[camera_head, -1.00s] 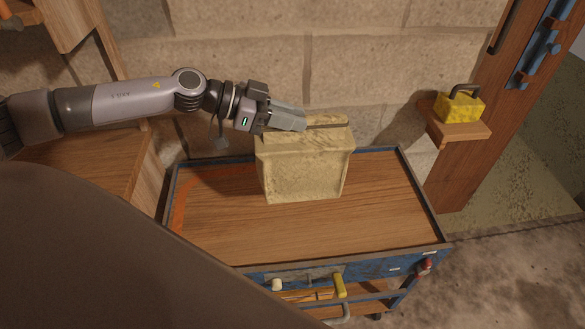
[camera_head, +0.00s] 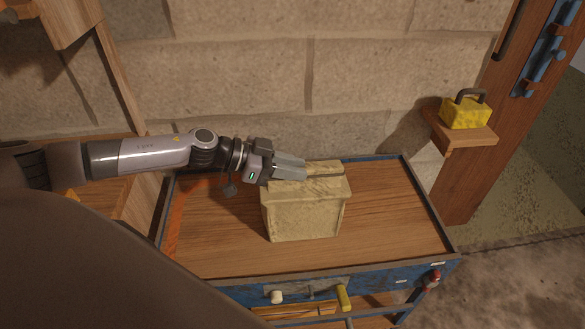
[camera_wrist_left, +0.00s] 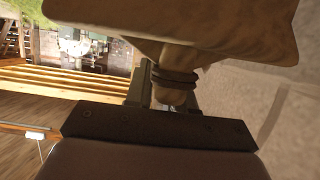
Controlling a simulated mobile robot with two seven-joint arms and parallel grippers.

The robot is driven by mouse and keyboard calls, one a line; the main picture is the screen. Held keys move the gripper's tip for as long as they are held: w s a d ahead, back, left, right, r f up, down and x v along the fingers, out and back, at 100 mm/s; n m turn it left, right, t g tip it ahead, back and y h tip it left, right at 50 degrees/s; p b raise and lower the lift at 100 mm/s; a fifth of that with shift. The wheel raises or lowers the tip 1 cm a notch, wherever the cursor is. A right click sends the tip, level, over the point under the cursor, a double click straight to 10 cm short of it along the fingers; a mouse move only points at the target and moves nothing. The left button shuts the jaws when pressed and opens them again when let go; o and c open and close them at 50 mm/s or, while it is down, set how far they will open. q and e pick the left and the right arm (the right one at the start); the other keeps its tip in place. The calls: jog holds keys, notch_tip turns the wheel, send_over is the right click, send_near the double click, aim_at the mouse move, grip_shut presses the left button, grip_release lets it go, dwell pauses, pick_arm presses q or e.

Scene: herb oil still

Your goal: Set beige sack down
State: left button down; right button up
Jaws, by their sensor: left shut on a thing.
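The beige sack (camera_head: 303,214) is a blocky, pale, stained bag, upright over the middle of the wooden cart top (camera_head: 395,215) in the head view. My left gripper (camera_head: 307,170) reaches in level from the left, and its fingers are shut on the sack's top. The sack's lower edge is against or just above the wood; I cannot tell whether it touches. In the left wrist view a large pale shape and a ringed neck fill the space beyond the gripper, and I cannot identify them surely. My right gripper is not in view.
The cart has a raised blue rim and a front with handles (camera_head: 343,298). A yellow block with a dark handle (camera_head: 465,112) sits on a small wooden shelf (camera_head: 460,135) at the right. A block wall stands behind the cart. Bare cart top lies right of the sack.

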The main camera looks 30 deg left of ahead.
pick_arm(q)
jog(key=shift+r, duration=0.1)
jog(key=c, duration=1)
grip_release()
jog(key=shift+o, duration=0.2)
jog(key=b+v, duration=0.1)
jog(key=v, duration=1.1)
jog(key=shift+b, duration=0.4)
